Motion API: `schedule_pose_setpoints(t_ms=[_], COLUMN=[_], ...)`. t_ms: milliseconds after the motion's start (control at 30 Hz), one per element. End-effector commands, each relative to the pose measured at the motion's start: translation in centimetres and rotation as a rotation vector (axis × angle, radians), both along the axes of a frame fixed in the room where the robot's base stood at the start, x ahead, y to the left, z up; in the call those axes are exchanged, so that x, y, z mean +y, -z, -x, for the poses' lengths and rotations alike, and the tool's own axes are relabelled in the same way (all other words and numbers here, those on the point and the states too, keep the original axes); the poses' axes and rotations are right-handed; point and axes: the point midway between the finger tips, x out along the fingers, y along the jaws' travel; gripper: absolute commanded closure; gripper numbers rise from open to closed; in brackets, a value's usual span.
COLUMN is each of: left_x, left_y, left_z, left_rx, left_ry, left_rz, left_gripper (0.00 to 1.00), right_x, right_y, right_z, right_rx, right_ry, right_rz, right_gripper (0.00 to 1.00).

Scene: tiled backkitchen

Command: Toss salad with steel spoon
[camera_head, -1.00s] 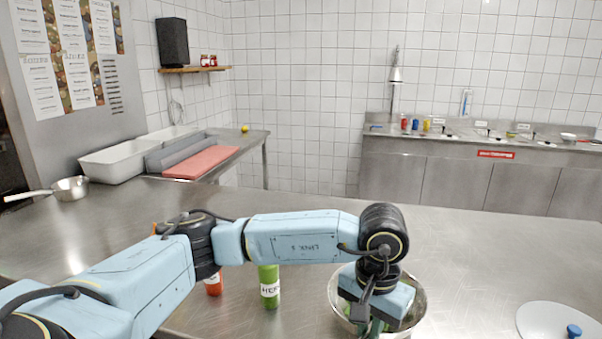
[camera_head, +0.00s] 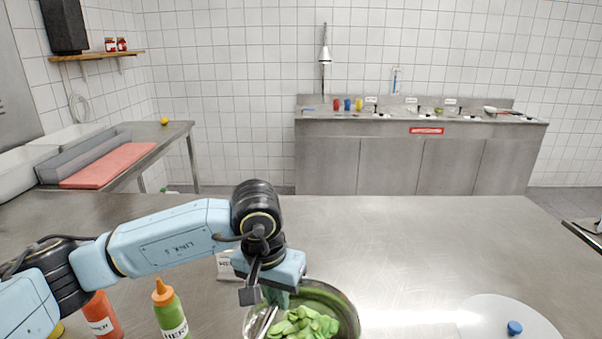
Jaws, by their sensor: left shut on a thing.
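A steel bowl (camera_head: 345,306) stands on the steel table at the bottom middle, with green salad leaves (camera_head: 303,325) in it. My left arm comes in from the left and its gripper (camera_head: 272,298) points down at the bowl's left part. The fingertips are mostly hidden by the wrist. A shiny steel piece, likely the steel spoon (camera_head: 262,322), shows just below the gripper at the bowl's left side. The left gripper is shut on it. My right gripper is not in view.
A green bottle with an orange cap (camera_head: 171,312) and a red bottle (camera_head: 102,316) stand left of the bowl under my arm. A white round lid with a blue knob (camera_head: 492,318) lies at the right.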

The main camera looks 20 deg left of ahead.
Motion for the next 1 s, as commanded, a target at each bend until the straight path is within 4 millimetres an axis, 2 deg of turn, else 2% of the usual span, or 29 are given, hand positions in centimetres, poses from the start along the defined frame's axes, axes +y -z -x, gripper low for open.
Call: schedule_pose_setpoints(t_ms=[33, 100, 200, 400, 500, 600, 700, 800, 1000], left_x=[-1.6, -3.3, -4.4, -3.7, -2.7, -1.7, -1.1, -1.0, -1.0], left_y=[-1.4, -3.7, -7.0, -13.1, -15.6, -17.2, -17.9, -17.9, -16.8], left_z=[-0.6, -1.9, -3.7, -6.3, -7.0, -7.4, -7.6, -7.6, -7.6], left_rx=[-0.08, -0.235, -0.443, -0.752, -0.858, -0.925, -0.959, -0.967, -0.964], left_ry=[0.05, 0.121, 0.193, 0.231, 0.216, 0.199, 0.187, 0.184, 0.184], left_rz=[0.048, 0.136, 0.272, 0.482, 0.542, 0.571, 0.582, 0.585, 0.585], left_gripper=[1.0, 1.0, 1.0, 1.0, 1.0, 1.0, 1.0, 1.0, 1.0], right_x=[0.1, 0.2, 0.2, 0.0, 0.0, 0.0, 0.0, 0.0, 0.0], right_y=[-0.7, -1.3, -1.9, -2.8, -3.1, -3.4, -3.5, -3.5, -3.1], right_z=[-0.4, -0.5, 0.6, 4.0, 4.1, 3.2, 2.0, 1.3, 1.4], right_rx=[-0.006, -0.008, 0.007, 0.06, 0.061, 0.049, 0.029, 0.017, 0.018], right_ry=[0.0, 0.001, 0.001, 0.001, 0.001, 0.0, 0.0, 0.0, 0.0], right_rz=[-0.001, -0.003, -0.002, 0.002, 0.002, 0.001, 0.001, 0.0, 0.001], right_gripper=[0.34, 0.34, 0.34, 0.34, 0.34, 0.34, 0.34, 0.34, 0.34])
